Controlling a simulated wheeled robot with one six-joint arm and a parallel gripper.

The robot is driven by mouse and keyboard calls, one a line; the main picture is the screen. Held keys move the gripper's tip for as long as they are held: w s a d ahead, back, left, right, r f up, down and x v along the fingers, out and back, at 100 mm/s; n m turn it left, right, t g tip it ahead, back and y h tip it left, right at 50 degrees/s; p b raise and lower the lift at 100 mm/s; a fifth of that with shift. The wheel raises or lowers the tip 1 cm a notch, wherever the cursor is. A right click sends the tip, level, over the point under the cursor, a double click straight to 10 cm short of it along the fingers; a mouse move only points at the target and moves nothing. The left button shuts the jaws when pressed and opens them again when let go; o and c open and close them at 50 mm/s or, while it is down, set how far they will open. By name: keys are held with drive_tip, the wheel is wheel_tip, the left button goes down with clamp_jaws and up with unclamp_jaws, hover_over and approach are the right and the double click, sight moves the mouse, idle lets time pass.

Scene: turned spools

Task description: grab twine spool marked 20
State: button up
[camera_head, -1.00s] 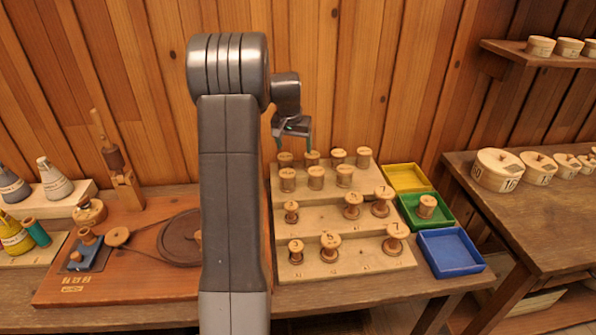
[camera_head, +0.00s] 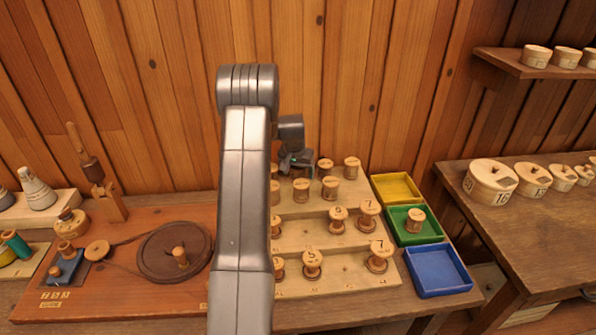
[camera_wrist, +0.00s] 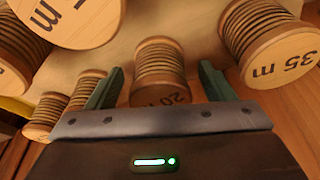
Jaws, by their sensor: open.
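The twine spool marked 20 (camera_wrist: 160,68) is wound with brown cord. In the wrist view it sits between the two fingers of my gripper (camera_wrist: 161,77), with its numbered end towards the palm. The fingers are open, with a gap visible on each side of the spool. In the head view my gripper (camera_head: 296,164) is low over the back rows of the stepped spool rack (camera_head: 345,278). There it hides part of the back spools, and I cannot read the 20.
A spool marked 35 m (camera_wrist: 270,45) is close beside the right finger. Other spools crowd the left. Yellow (camera_head: 396,187), green (camera_head: 401,229) and blue (camera_head: 437,270) trays stand right of the rack; the green one holds a spool.

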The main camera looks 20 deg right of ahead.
drive_tip(key=shift+f, duration=0.2)
drive_tip(key=c, duration=1.1)
drive_tip(key=shift+r, duration=0.15)
